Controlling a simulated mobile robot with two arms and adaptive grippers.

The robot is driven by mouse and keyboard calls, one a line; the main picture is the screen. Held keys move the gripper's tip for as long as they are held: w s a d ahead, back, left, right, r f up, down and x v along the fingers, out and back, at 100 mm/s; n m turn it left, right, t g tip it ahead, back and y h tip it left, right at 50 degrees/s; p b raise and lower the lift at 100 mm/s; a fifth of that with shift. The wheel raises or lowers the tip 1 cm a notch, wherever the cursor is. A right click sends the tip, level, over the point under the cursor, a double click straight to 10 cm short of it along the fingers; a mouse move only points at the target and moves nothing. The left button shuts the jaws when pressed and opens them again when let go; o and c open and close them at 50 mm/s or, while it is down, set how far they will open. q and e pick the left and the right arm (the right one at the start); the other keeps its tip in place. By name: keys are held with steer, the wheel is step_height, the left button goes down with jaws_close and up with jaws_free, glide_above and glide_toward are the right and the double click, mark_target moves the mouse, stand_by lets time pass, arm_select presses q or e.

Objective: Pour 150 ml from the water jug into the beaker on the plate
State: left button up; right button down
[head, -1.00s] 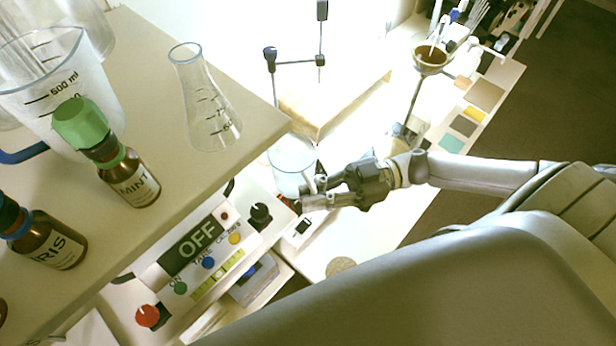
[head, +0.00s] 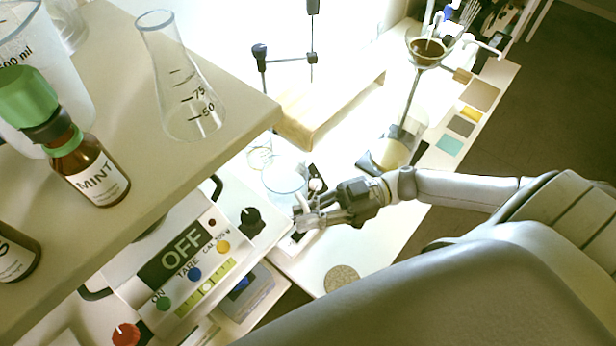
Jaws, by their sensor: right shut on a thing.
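My right gripper (head: 305,212) is low in the middle of the head view, over the bench beyond the shelf edge. It is shut at the near right side of a clear, wide-mouthed glass vessel (head: 284,176), which looks like the water jug; the gripped part is small and partly covered by the fingers. I cannot make out the water level. A smaller clear glass (head: 259,158) shows just left of it, perhaps the beaker; its base and any plate under it are unclear in the glare. My left gripper is not in view.
A near shelf carries a conical flask (head: 186,90), a mint bottle (head: 90,170) and a large graduated vessel (head: 75,100). Below is a scale reading OFF (head: 180,250). A wooden block (head: 310,120) and a glass funnel stand (head: 412,100) stand beyond.

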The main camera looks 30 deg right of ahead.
mark_target(301, 197)
steer(key=shift+w+r+m+p, duration=0.25)
steer(key=shift+r+m+p, duration=0.15)
steer(key=shift+r, duration=0.1)
steer(key=shift+w+r+m+p, duration=0.25)
steer(key=shift+r+m+p, duration=0.1)
steer(key=shift+r+m, duration=0.1)
stand_by(0.4)
steer(key=shift+w+r+m+h+p, duration=0.3)
steer(key=shift+w+r+m+p, duration=0.4)
steer(key=shift+r, duration=0.2)
stand_by(0.7)
steer(key=shift+w+r+m+g+p, duration=0.4)
steer(key=shift+w+r+m+p, duration=0.2)
steer(key=shift+w+r+m, duration=0.45)
stand_by(0.8)
steer(key=shift+w+r+m+h+p, duration=0.3)
steer(key=shift+w+r+m+p, duration=0.25)
steer(key=shift+w+r, duration=0.45)
stand_by(1.0)
steer(key=shift+w+r+m+p, duration=0.3)
steer(key=shift+r+m+p, duration=0.1)
steer(key=shift+r+m, duration=0.35)
stand_by(0.5)
